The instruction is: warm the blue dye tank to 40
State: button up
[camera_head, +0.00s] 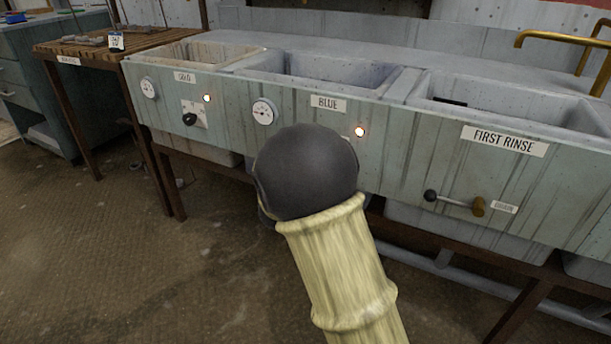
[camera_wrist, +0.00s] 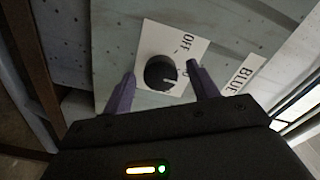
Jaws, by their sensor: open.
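The blue dye tank (camera_head: 345,92) is a grey basin behind the "BLUE" label (camera_head: 328,103). Its round white gauge (camera_head: 264,112) is too small to read. A lit lamp (camera_head: 360,131) shows right of my arm. In the wrist view, a round black knob (camera_wrist: 160,74) with a pale pointer mark sits on a white plate (camera_wrist: 150,36) marked "OFF". A tilted "BLUE" label (camera_wrist: 244,75) is beside it. My gripper (camera_wrist: 160,69) is open, with one purple finger on each side of the knob. I cannot tell whether they touch it. My arm hides knob and gripper in the head view.
The "GOLD" tank (camera_head: 205,50) with its own knob (camera_head: 189,119) and lit lamp (camera_head: 207,98) is at left. The "FIRST RINSE" basin (camera_head: 560,100) with a lever (camera_head: 455,201) and brass taps (camera_head: 560,36) is at right. Open floor (camera_head: 130,260) lies in front.

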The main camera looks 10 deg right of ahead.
jog(key=p+v, duration=0.5)
jog(key=v, duration=1.2)
jog(key=shift+p, duration=0.3)
jog(key=shift+w+r, duration=0.1)
jog(key=shift+w, duration=0.05)
jog(key=s+d+r+n+g+y+p, duration=0.3)
jog(key=s+d+n+g+y+p, duration=0.25)
jog(key=s+n+p, duration=0.35)
jog(key=s+d+r+n+g+y+p, duration=0.3)
jog(key=s+d+n+g+y+p, duration=0.3)
jog(key=n, duration=0.4)
notch_tip(320, 180, up, 37)
jog(key=p, duration=3.5)
jog(key=shift+s+a+f+h, duration=0.2)
jog(key=shift+a+h, duration=0.25)
